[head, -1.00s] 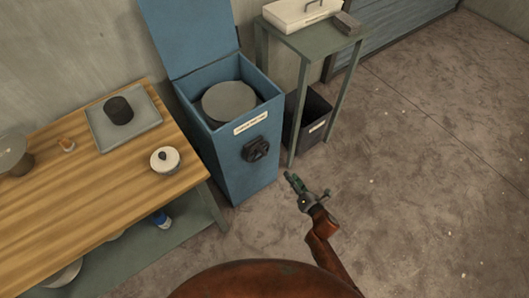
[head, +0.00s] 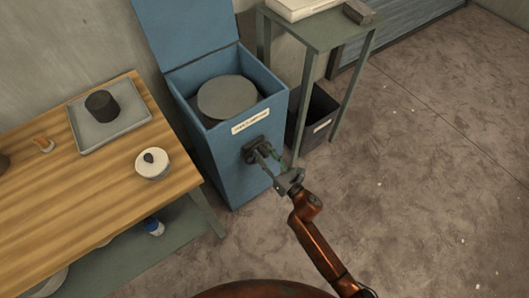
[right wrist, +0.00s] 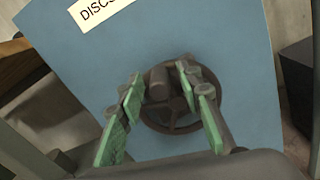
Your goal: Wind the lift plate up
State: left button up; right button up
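The lift plate is a grey round disc (head: 227,97) inside the open-topped blue cabinet (head: 232,170), lying a little below the rim. A dark handwheel (head: 250,151) with a knob is on the cabinet's front, and it also shows in the right wrist view (right wrist: 172,124). My right gripper (head: 267,158) is at the handwheel. In the right wrist view its two green-padded fingers (right wrist: 160,86) stand apart, one on each side of the wheel's knob (right wrist: 159,83). I see no clear grip on it. My left gripper is out of view.
A wooden workbench (head: 95,205) at the left bears a grey tray (head: 82,138) with a dark cylinder, and a white lidded pot (head: 153,164). A green side table (head: 325,32) and a dark bin (head: 322,118) stand right of the cabinet. Floor at the right is clear.

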jog(key=shift+w+a, duration=0.15)
jog(key=shift+c, duration=0.2)
grip_shut()
